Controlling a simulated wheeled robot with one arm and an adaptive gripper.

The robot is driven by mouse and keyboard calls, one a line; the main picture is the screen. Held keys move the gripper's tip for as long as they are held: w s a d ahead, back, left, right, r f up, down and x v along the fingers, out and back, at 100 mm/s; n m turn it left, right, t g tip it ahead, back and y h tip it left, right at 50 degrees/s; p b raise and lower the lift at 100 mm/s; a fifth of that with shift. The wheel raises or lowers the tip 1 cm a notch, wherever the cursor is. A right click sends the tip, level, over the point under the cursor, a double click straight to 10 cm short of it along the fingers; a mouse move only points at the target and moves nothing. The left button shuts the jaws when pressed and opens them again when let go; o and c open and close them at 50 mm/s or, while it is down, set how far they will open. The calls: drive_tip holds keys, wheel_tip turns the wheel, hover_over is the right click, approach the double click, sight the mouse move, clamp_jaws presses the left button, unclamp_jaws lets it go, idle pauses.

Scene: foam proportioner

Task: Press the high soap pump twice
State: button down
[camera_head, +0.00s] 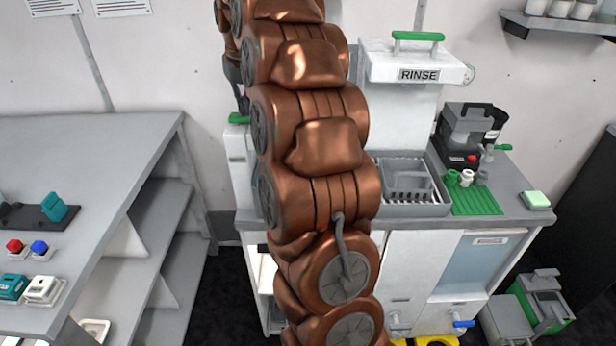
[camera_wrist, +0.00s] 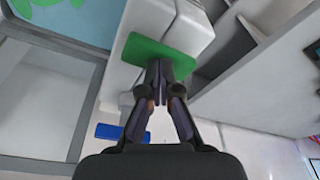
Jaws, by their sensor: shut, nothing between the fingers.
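A white, box-shaped dispenser with a flat green plate (camera_wrist: 158,57) shows at the top middle of the wrist view. I take this for the high soap pump. In the head view its green part (camera_head: 239,118) peeks out at the left of my copper arm, which hides most of it. My gripper (camera_wrist: 168,72) is shut and empty. Its fingertips overlap the green plate's lower edge in the wrist view; I cannot tell whether they touch it. A flat blue piece (camera_wrist: 122,131) lies left of my fingers, apart from them.
A grey shelf unit (camera_head: 150,130) stands at left. A counter carries a grey basin (camera_head: 412,208), a green drying mat (camera_head: 476,201) and a coffee machine (camera_head: 468,130) at right. A white RINSE unit (camera_head: 412,68) stands behind it. A grey wall shelf (camera_head: 560,26) is at upper right.

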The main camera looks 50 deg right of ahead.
drive_tip(key=shift+r+p, duration=0.9)
drive_tip(key=shift+r, duration=1.1)
wheel_tip(320, 180, up, 6)
drive_tip(key=p, duration=0.3)
idle(0.3)
